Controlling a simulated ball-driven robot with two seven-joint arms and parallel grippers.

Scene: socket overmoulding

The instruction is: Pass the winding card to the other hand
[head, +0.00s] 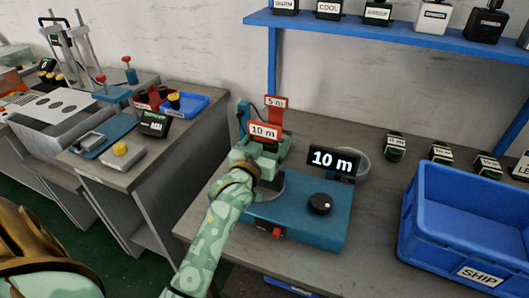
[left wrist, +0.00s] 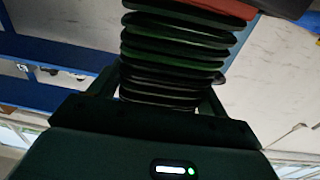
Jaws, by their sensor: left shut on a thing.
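The winding card (head: 265,131) is red with a white "10 m" label and stands just above my left gripper (head: 254,163) in the head view. My left gripper is shut on it, over the left end of the blue machine. In the left wrist view, dark ribbed loops (left wrist: 175,55) stand in front of the gripper, with a red edge (left wrist: 215,8) above them. The fingertips are hard to make out in both views. My right gripper is in neither view.
A blue machine (head: 310,220) with a black knob and a "10 m" display (head: 334,161) is on the bench. A red "5 m" card (head: 276,102) stands behind. A blue SHIP crate (head: 425,240) is at right. Bare bench lies between machine and crate.

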